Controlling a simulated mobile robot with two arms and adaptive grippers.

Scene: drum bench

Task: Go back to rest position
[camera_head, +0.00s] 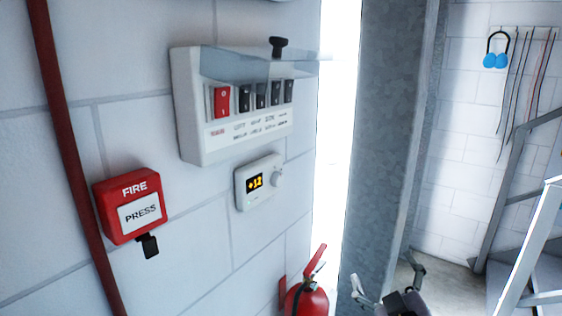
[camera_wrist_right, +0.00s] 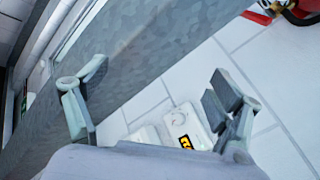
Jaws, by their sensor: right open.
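My right gripper (camera_head: 386,273) is at the bottom of the head view, in front of the foot of the metal column. In the right wrist view the same gripper (camera_wrist_right: 155,88) has its two fingers wide apart, with nothing between them. It is open, empty and clear of the wall fittings. My left gripper is not in view.
A switch box (camera_head: 235,148) with a raised clear cover, a thermostat (camera_head: 259,183) reading +12 and a red fire box (camera_head: 130,205) are on the wall. A red extinguisher (camera_head: 306,301) stands low, left of my gripper. A metal column (camera_head: 385,130) and stair rails (camera_head: 515,180) are right.

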